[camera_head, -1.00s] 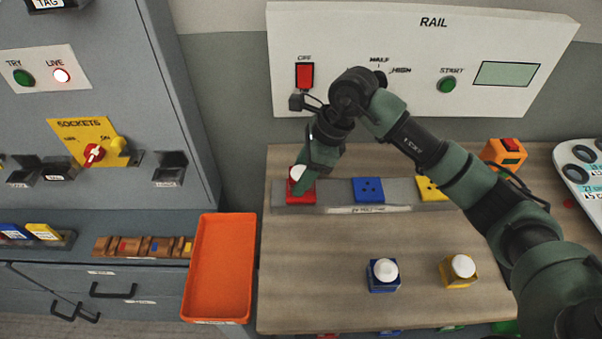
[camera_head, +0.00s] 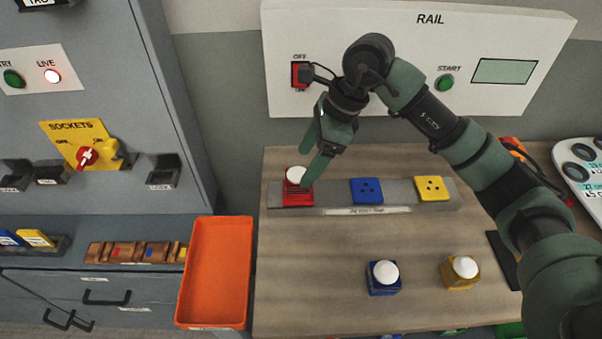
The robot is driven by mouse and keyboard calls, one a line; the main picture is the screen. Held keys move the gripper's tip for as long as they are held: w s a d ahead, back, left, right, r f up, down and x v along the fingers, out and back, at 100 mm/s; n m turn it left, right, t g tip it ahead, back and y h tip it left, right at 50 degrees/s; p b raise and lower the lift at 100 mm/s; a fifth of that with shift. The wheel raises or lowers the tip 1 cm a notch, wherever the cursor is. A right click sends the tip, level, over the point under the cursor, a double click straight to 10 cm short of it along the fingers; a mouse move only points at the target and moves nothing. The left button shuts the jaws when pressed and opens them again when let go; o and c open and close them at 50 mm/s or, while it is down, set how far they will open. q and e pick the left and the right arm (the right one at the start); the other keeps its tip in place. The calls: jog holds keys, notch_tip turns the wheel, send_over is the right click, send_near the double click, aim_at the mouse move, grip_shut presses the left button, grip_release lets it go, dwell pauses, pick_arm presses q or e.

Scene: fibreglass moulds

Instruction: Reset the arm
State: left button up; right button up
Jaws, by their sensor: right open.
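My right arm comes in from the lower right, and its gripper (camera_head: 312,162) hangs over the left end of the rail. Its green fingers are apart, just above and to the right of a red block with a white knob (camera_head: 296,178). That red block sits at the rail's left end. The fingers appear clear of the knob, though one overlaps it in the picture. My left gripper is not in view.
The grey rail (camera_head: 335,196) also carries a blue socket (camera_head: 366,191) and a yellow socket (camera_head: 432,188). A blue knobbed block (camera_head: 383,277) and a yellow one (camera_head: 460,272) stand in front. An orange tray (camera_head: 216,270) is at left; the RAIL panel (camera_head: 420,60) is behind.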

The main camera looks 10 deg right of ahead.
jog(key=shift+v, duration=1)
